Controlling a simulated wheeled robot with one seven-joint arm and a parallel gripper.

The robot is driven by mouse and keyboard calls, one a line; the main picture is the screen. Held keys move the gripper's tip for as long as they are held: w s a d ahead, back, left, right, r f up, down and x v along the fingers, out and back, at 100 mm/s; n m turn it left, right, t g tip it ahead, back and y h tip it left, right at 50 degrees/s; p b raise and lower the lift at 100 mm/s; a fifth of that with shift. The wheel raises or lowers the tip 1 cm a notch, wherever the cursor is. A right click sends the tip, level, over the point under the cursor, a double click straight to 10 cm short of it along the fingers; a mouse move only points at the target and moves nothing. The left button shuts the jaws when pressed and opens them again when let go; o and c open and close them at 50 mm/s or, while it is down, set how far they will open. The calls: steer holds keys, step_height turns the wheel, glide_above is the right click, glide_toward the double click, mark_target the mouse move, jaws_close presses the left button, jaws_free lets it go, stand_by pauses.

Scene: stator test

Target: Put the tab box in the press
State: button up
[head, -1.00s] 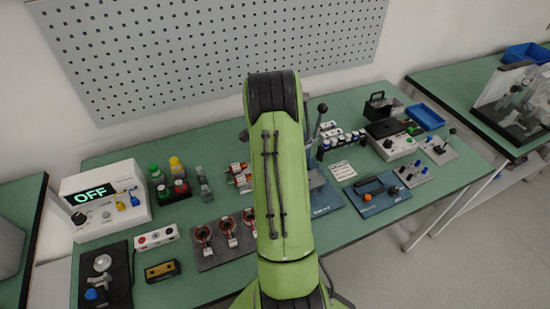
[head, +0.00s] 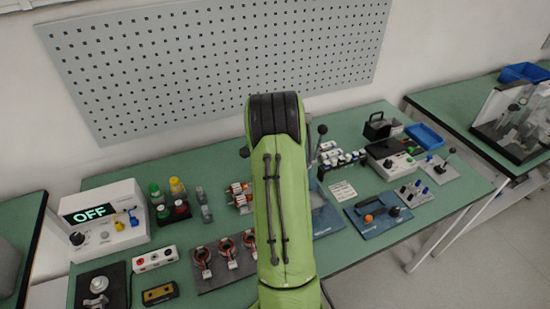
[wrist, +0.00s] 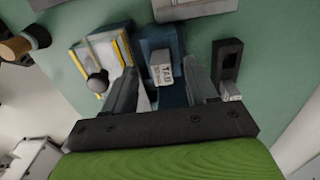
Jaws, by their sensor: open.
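My gripper (wrist: 160,88) shows in the wrist view, its two fingers apart. A small white box with dark lettering, which looks like the tab box (wrist: 163,73), is between the fingers near their tips. I cannot tell whether the fingers touch it. The box is over or in a dark blue fixture (wrist: 158,40), likely the press; how it is seated is unclear. In the head view my green arm hides the gripper and the box. Part of a blue base (head: 327,217) and a black-knobbed lever (head: 322,130) show beside the arm.
In the wrist view, a pale plate with yellow strips (wrist: 108,52) and a black knob (wrist: 97,81) lies left of the fingers. A black frame (wrist: 228,58) stands close on the right. In the head view, copper-coloured stators (head: 202,256) and a blue device (head: 376,215) flank the arm.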

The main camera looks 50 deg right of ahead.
step_height(320, 180, up, 14)
steer(key=p, duration=0.2)
steer(key=shift+w, duration=0.25)
stand_by(0.5)
